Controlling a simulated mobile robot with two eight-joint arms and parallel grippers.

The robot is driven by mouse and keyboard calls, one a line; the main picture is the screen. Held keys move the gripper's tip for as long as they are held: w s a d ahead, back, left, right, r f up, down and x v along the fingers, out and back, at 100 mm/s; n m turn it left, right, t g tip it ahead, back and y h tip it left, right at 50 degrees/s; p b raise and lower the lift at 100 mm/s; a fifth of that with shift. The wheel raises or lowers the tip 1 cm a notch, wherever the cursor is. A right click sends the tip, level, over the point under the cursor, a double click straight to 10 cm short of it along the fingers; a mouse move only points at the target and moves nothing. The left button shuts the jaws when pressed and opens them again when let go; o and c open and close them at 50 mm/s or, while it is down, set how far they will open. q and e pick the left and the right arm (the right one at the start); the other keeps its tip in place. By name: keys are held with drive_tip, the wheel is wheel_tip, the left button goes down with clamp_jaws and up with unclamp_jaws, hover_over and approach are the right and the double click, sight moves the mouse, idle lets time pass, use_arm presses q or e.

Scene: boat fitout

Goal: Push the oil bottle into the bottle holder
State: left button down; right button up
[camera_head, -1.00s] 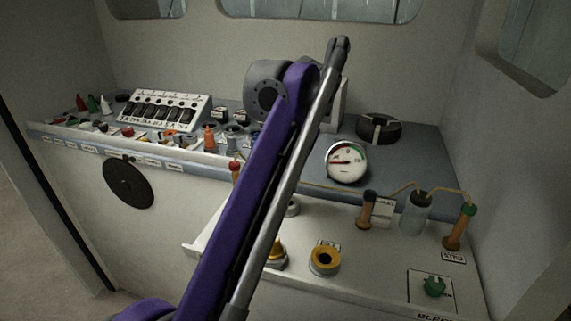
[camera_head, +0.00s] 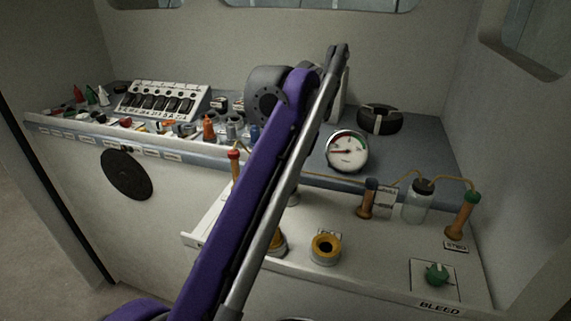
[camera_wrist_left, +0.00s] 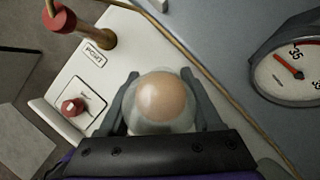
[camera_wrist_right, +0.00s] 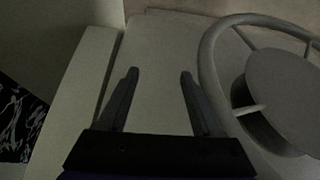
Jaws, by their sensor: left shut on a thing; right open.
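In the left wrist view my left gripper (camera_wrist_left: 160,76) is shut on a round translucent body with a peach-coloured centre, seen end-on. I take it for the oil bottle (camera_wrist_left: 163,97). One finger lies on each side of it. In the head view my purple left arm (camera_head: 245,190) crosses the middle and hides the gripper and most of what it holds. I cannot make out the bottle holder or whether the bottle touches it. My right gripper (camera_wrist_right: 159,74) is open and empty over a pale surface, left of a steering wheel (camera_wrist_right: 207,60).
An orange post with a red top (camera_wrist_left: 90,30) stands by the PORT label. A pressure gauge (camera_head: 347,151) is right of my arm. A clear bottle with tubes (camera_head: 417,203), a yellow ring (camera_head: 325,248) and a green knob (camera_head: 436,274) are on the white bench. Many small parts line the back shelf.

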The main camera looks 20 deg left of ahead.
use_arm(q)
unclamp_jaws()
drive_tip(key=p+v, duration=0.3)
drive_tip(key=v, duration=0.7)
drive_tip(key=shift+r+p, duration=0.3)
drive_tip(key=shift+r, duration=0.05)
use_arm(e)
drive_tip(key=r, duration=0.2)
drive_tip(key=w+r, duration=0.1)
drive_tip(key=r, duration=0.1)
drive_tip(key=shift+w+r, duration=0.15)
drive_tip(key=shift+r, duration=0.15)
use_arm(q)
drive_tip(key=shift+s+d, duration=0.15)
